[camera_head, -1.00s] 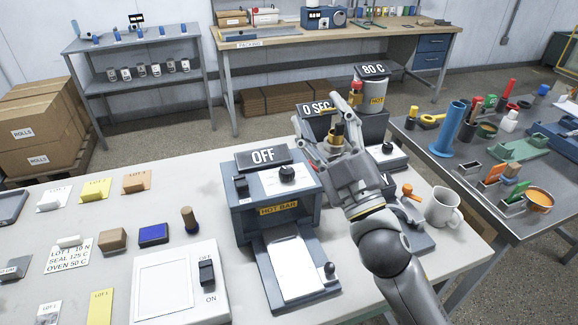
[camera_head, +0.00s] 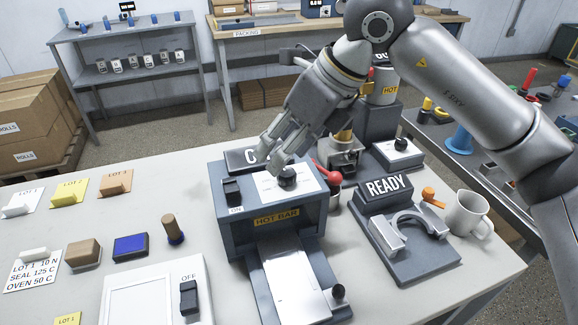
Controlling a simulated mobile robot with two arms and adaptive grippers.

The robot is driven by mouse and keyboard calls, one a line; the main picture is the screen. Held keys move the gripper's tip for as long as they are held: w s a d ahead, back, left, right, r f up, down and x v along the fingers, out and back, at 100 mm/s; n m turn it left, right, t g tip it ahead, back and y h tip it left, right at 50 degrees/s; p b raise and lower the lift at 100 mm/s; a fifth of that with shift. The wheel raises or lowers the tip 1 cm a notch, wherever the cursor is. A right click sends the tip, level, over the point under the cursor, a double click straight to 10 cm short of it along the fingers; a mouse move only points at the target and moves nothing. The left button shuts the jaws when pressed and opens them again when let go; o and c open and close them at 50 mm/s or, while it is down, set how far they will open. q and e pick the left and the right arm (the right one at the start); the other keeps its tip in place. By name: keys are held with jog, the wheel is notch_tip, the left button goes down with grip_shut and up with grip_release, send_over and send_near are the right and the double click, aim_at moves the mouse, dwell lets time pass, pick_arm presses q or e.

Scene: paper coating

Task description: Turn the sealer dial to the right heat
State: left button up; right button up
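The sealer (camera_head: 268,222) is a blue-grey box marked HOT BAR, with a white plate on top. Its black dial (camera_head: 287,177) stands on that plate. The dark display (camera_head: 238,160) behind it is mostly covered by my fingers, so its reading cannot be made out. A black switch (camera_head: 232,191) at the left has an ON label below it. My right gripper (camera_head: 273,156) reaches down from the upper right, fingers apart and empty, with the tips just behind and above the dial. Contact cannot be judged. A card (camera_head: 34,270) reads LOT 1, 10 N, SEAL 125 C, OVEN 50 C. My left gripper is out of view.
A READY unit (camera_head: 400,240) with a curved clamp stands right of the sealer, beside a white mug (camera_head: 466,214). A red ball-ended handle (camera_head: 331,177) rises close to the sealer's right side. A wooden-handled stamp (camera_head: 172,229) and a blue pad (camera_head: 131,247) lie left.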

aim_at(288, 172)
jog(key=w+d+t+h, duration=0.1)
jog(key=w+d+h, duration=0.1)
jog(key=d, duration=0.2)
jog(key=shift+m, duration=0.4)
jog(key=x, duration=0.3)
jog(key=p+x, duration=0.1)
jog(key=x, duration=0.6)
jog(key=shift+w+a+r, duration=0.1)
jog(key=shift+w+a, duration=0.15)
jog(key=shift+a, duration=0.15)
jog(key=c, duration=1)
jog(key=shift+c, duration=0.2)
